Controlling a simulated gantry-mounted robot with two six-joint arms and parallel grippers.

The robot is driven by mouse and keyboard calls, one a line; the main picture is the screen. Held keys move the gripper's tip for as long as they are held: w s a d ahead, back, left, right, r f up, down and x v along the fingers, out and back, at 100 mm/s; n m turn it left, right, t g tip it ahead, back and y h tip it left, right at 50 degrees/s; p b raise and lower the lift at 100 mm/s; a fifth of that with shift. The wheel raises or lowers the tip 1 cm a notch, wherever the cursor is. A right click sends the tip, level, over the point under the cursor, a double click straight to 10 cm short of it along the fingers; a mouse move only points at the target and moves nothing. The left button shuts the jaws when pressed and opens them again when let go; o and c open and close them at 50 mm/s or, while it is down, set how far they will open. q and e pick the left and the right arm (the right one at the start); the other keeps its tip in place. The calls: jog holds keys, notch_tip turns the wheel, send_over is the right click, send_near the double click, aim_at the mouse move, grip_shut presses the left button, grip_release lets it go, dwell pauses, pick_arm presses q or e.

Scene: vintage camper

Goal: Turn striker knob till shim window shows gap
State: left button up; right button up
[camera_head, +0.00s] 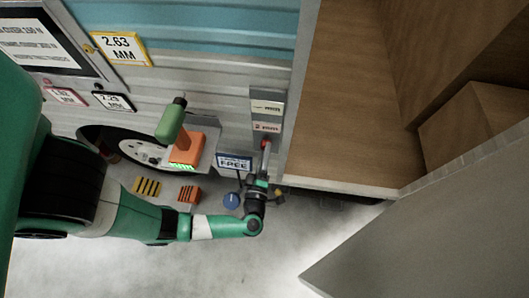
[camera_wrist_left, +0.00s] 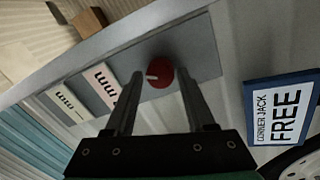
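The red striker knob (camera_wrist_left: 160,74) has a pale pointer mark and sits on a grey metal plate (camera_wrist_left: 205,50). In the head view the knob (camera_head: 264,145) is at the plate's lower end, partly covered by my left gripper (camera_head: 263,165). In the left wrist view my left gripper (camera_wrist_left: 161,82) is open, with one finger on each side of the knob and a gap at each. I cannot tell how deep the fingertips reach around it. Two small windows, one cream (camera_head: 266,107) and one pink (camera_head: 267,127), sit above the knob; both are too small to read fully. My right gripper is not in view.
A blue "FREE" sign (camera_head: 235,162) hangs beside the knob plate. A yellow-framed 2.63 MM sign (camera_head: 122,48) is on the wall. The wooden doorway interior (camera_head: 350,90) lies to the right.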

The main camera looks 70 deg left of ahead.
pick_arm(q)
jog(key=shift+o, duration=1)
jog(key=shift+d, duration=0.1)
jog(key=p+v, duration=0.1)
jog(key=v, duration=1)
jog(key=shift+s+d, duration=0.15)
jog(key=shift+d, duration=0.05)
jog(key=shift+a, duration=0.1)
